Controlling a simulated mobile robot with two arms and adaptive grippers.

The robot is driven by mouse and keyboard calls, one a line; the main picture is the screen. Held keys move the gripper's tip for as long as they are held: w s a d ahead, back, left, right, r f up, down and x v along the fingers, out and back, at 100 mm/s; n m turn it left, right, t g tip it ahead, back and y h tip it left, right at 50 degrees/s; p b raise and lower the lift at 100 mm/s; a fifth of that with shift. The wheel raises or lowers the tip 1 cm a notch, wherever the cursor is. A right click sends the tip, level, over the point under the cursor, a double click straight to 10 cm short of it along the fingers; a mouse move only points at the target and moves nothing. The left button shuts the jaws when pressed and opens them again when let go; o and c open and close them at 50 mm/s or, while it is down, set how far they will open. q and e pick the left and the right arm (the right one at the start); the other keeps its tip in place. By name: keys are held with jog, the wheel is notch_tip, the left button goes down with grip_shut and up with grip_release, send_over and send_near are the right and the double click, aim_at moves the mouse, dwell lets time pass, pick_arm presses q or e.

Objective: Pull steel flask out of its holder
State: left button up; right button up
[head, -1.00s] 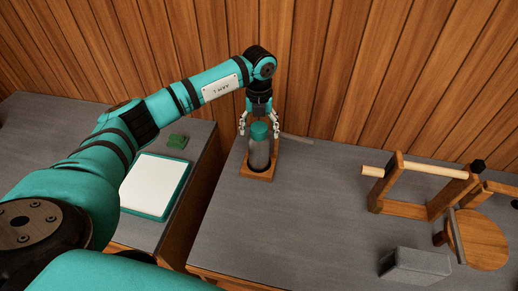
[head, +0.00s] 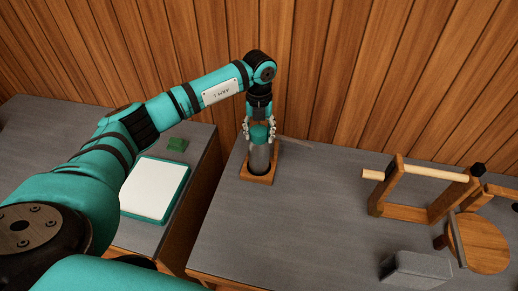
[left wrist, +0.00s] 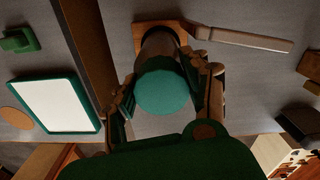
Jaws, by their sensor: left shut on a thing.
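The steel flask (head: 259,159) stands upright in its wooden holder (head: 261,180) on the grey table, near the wood wall. Its teal cap (head: 259,132) is on top. My left gripper (head: 260,139) points down from above and is shut on the flask, with fingers on both sides just below the cap. In the left wrist view the cap (left wrist: 163,93) faces the camera between the fingers, and part of the holder (left wrist: 176,27) shows behind it. The flask's lower end is hidden in the holder. My right gripper is in neither view.
A flat grey bar (head: 297,140) lies just right of the holder. A wooden frame with a rod (head: 417,172), a round wooden board (head: 484,244) and a grey block (head: 415,267) stand at the right. A white-topped tray (head: 153,188) and green piece (head: 177,144) are left, across a gap.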

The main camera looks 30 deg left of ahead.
pick_arm(q)
jog(key=shift+r+p, duration=2.3)
jog(key=shift+r, duration=1.55)
grip_shut()
jog(key=shift+w+r, duration=0.1)
jog(key=shift+r+p, duration=0.35)
jog(key=shift+r, duration=0.1)
